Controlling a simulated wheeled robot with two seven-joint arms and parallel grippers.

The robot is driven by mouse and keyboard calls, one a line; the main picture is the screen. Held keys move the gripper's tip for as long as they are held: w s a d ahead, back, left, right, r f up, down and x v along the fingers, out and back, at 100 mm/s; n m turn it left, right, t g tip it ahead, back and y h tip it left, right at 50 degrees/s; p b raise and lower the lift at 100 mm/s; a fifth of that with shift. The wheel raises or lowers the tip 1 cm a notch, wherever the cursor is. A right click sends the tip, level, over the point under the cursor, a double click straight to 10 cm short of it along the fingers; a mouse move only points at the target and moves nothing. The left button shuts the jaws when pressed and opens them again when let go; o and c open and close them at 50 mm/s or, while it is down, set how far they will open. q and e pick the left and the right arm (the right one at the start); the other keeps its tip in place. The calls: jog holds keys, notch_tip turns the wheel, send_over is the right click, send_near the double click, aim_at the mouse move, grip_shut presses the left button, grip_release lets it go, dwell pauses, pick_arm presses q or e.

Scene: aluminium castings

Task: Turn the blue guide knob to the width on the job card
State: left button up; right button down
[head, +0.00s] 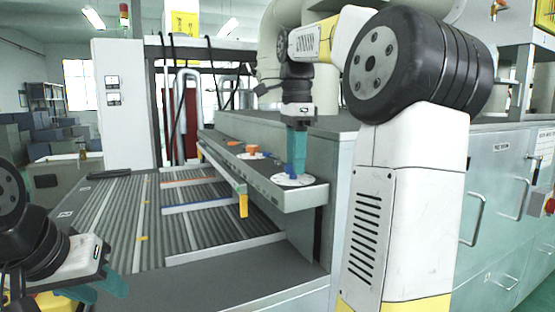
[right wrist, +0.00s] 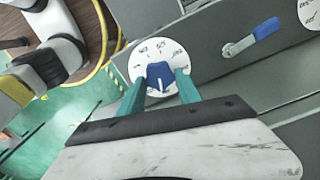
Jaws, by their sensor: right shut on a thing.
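The blue guide knob (right wrist: 160,74) sits on a white round dial (right wrist: 138,62) with printed marks, too small to read surely. In the head view the knob (head: 289,171) and its dial (head: 300,181) are at the near end of the grey control ledge. My right gripper (head: 296,158) points down and is shut on the knob. In the right wrist view its teal fingers (right wrist: 160,82) stand on either side of the knob. My left gripper (head: 98,290) is low at the left, its teal fingers apart and empty. I cannot identify a job card for certain.
A blue lever (right wrist: 252,38) and another white dial (right wrist: 312,12) lie further along the ledge (head: 262,176). An orange knob (head: 252,147) is also there. The ribbed roller bed (head: 120,215) lies left of the ledge. A yellow sign (head: 185,24) hangs at the back.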

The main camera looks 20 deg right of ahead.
jog(key=n, duration=0.4)
jog(key=shift+w, duration=0.1)
jog(key=n, duration=0.4)
jog(key=shift+w+n, duration=0.1)
jog(key=shift+n, duration=0.2)
jog(key=n, duration=0.4)
jog(key=shift+w+a+n, duration=0.1)
jog(key=shift+n, duration=0.2)
jog(key=shift+a+n, duration=0.1)
jog(key=shift+n, duration=1.7)
jog(key=c, duration=0.8)
grip_release()
jog(key=shift+c, duration=0.2)
